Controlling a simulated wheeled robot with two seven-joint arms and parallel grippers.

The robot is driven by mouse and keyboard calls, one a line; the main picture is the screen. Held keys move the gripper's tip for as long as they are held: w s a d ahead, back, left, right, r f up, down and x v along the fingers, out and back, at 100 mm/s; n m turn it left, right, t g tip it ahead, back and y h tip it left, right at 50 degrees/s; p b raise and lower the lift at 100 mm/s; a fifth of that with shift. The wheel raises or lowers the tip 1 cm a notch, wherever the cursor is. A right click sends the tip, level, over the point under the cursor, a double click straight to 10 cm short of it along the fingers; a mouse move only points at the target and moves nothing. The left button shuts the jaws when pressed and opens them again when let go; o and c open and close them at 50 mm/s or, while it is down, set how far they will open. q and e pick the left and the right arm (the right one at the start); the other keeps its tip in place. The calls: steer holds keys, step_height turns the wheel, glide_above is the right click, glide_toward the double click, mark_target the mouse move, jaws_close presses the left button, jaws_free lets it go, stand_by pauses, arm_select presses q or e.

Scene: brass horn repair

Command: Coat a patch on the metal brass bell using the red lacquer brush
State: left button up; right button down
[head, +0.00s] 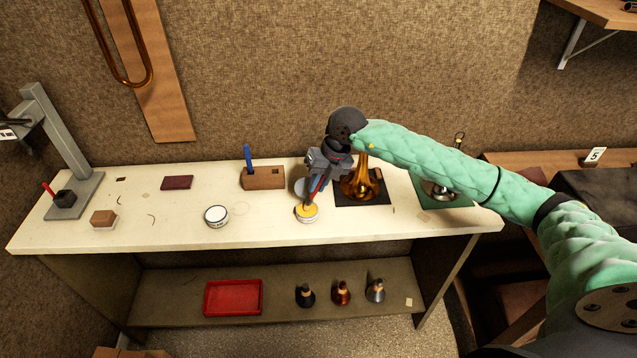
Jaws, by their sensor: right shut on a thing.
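The brass bell (369,190) stands on a black mat (378,200) at the right half of the bench, partly hidden by my right arm. My right gripper (316,190) points down just left of the bell. It is shut on a thin red-handled tool, which looks like the red lacquer brush (319,184); the fingers hide most of it. The tool's lower end is over or in a small round tin with a yellow top (307,213); I cannot tell whether it touches. My left gripper is not in view.
A wooden block (263,180) holds a blue-handled tool. A white round tin (215,216) stands left of centre. A shiny metal piece is on a green mat (459,199) at right. A red tray (233,297) and several small items sit on the lower shelf. The front-left bench is mostly clear.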

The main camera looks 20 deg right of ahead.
steer(key=shift+r+p, duration=0.8)
steer(key=shift+r, duration=2.65)
